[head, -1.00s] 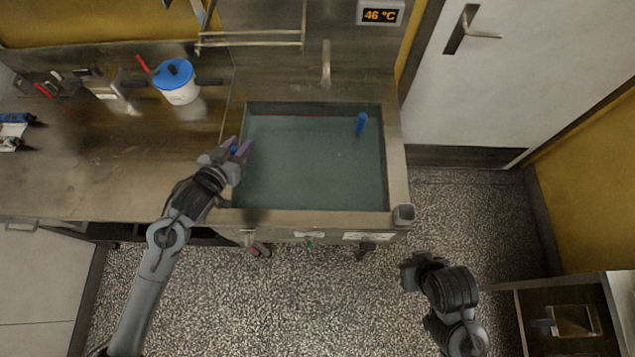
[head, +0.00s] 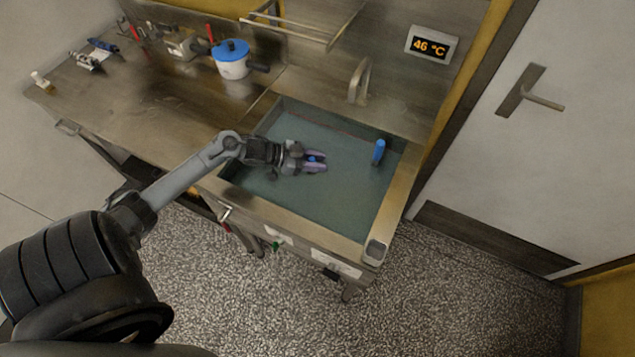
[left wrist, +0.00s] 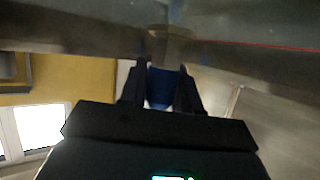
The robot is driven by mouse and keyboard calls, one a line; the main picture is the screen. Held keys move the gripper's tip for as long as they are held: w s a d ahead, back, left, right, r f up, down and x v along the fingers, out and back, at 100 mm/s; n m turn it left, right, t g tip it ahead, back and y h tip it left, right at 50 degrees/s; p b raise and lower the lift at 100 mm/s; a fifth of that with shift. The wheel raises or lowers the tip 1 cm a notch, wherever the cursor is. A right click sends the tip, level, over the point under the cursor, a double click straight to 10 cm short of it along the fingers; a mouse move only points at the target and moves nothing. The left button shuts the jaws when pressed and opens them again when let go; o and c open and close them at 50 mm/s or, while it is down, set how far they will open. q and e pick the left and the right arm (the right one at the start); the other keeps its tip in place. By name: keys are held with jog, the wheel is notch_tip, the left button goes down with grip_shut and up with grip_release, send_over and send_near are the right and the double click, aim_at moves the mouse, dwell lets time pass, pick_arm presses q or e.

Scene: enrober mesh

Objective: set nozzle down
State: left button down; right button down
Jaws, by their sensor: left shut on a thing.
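My left gripper (head: 317,161) reaches in from the left over the sink basin. It is shut on a small blue piece, the nozzle, of which only a bit shows between the fingertips in the head view. In the left wrist view the blue nozzle (left wrist: 159,88) sits between the two dark fingers of my left gripper (left wrist: 160,85). Most of its shape is hidden, and I cannot tell how high it is above the water. The sink (head: 367,250) is a steel basin with greenish water. My right gripper is not in view.
A blue upright object (head: 379,152) stands at the right of the basin. A tap (head: 361,82) rises behind it. A white pot with blue lid (head: 232,60) stands on the counter (head: 160,105) to the left. A display (head: 431,45) reads 46 °C. A door (head: 490,130) is at right.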

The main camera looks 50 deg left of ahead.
pick_arm(q)
jog(key=shift+w+d+f+b, duration=0.15)
jog(key=shift+f+b, duration=0.25)
jog(key=shift+f, duration=1.45)
jog(key=shift+d+f+b, duration=0.15)
jog(key=shift+f+b, duration=0.25)
jog(key=shift+f, duration=1.45)
jog(key=shift+f, duration=0.15)
jog(key=shift+f+b, duration=0.35)
jog(key=shift+f, duration=0.1)
jog(key=c, duration=0.8)
grip_release()
